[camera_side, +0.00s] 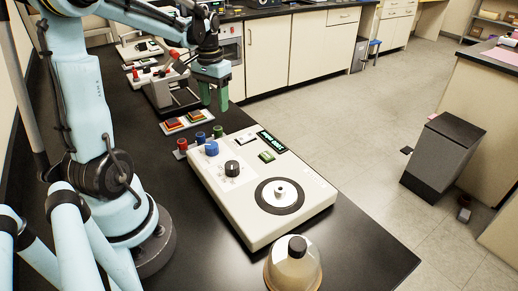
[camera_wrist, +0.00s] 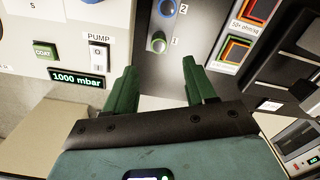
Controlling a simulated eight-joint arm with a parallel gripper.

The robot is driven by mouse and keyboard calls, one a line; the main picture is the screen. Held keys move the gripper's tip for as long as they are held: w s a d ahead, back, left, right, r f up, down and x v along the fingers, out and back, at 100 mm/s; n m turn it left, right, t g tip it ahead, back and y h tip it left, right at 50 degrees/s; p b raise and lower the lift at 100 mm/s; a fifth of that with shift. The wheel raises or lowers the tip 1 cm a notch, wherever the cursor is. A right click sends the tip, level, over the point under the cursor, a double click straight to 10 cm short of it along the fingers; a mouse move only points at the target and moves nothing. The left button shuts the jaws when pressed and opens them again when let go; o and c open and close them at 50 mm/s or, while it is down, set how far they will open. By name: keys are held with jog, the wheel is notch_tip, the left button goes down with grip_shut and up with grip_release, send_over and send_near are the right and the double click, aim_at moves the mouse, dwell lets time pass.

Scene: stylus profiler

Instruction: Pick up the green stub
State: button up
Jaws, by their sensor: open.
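The green stub (camera_side: 218,131) is a short upright peg at the right end of a small rack (camera_side: 190,150), in a row with a blue stub (camera_side: 200,138) and a red stub (camera_side: 182,145). My gripper (camera_side: 214,104) is open and empty, with its green fingers pointing down above the green stub's end of the row, apart from it. In the wrist view, the green stub (camera_wrist: 158,43) shows from above beside the label 1, just beyond the gap between the fingertips (camera_wrist: 160,67). The blue stub (camera_wrist: 167,8) is beside the label 2 at the top edge.
A white pump unit (camera_side: 265,190) with a blue knob, a black knob and a round plate stands close in front of the rack. A glass dome (camera_side: 293,265) is at the bench's near end.

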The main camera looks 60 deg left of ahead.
aim_at(218, 128)
jog(key=shift+d+f, duration=0.1)
jog(key=shift+f, duration=4.15)
grip_shut()
